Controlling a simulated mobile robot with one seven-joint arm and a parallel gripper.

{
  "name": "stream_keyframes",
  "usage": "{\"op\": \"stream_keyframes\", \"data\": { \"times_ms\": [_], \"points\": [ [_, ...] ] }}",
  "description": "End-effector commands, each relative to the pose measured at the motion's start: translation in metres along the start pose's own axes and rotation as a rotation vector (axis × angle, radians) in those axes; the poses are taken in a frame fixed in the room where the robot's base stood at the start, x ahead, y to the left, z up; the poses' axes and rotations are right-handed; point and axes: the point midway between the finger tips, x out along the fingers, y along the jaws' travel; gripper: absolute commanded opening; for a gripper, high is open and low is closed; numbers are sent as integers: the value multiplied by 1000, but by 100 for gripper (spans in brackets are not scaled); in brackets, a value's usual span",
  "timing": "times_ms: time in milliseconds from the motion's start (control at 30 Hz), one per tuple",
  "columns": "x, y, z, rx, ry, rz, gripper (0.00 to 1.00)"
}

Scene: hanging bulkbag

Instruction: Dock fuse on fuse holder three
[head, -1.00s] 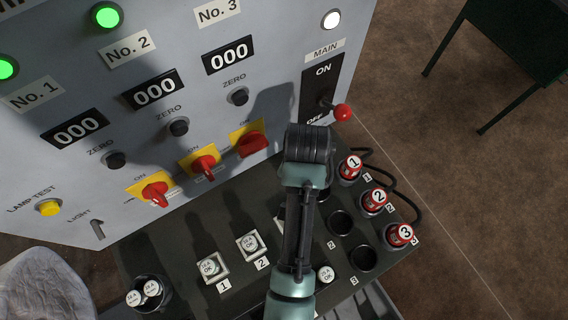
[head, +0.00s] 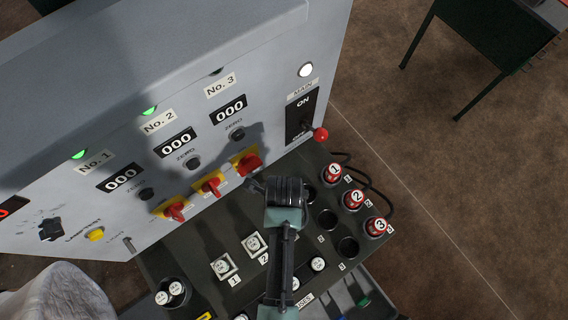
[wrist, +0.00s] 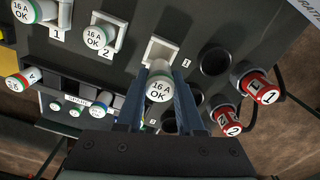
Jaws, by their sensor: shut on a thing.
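My gripper (wrist: 166,98) is shut on a white fuse (wrist: 159,89) marked 16 A OK with a green ring, seen end-on between the two blue fingers in the wrist view. In the head view my arm hides the fuse and holder three.
Holder one (head: 223,265) and holder two (head: 254,243) hold fuses. A round cup (head: 172,293) holds more fuses. Red numbered plugs (head: 354,199) and dark round sockets (head: 348,247) lie right of my arm. The grey panel (head: 160,110) with red switches stands behind.

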Motion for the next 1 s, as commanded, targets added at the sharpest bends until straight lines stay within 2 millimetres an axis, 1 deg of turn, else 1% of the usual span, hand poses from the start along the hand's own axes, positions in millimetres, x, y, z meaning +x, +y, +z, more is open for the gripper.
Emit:
{"op": "stream_keyframes", "data": {
  "times_ms": [267, 500, 633, 767, 1000],
  "points": [
    [18, 0, 0, 8, 0, 0, 0],
    [43, 1, 0, 7, 0, 1, 0],
    [54, 1, 0, 7, 0, 1, 0],
    [59, 1, 0, 7, 0, 1, 0],
    [58, 1, 0, 6, 0, 1, 0]
  ]
}}
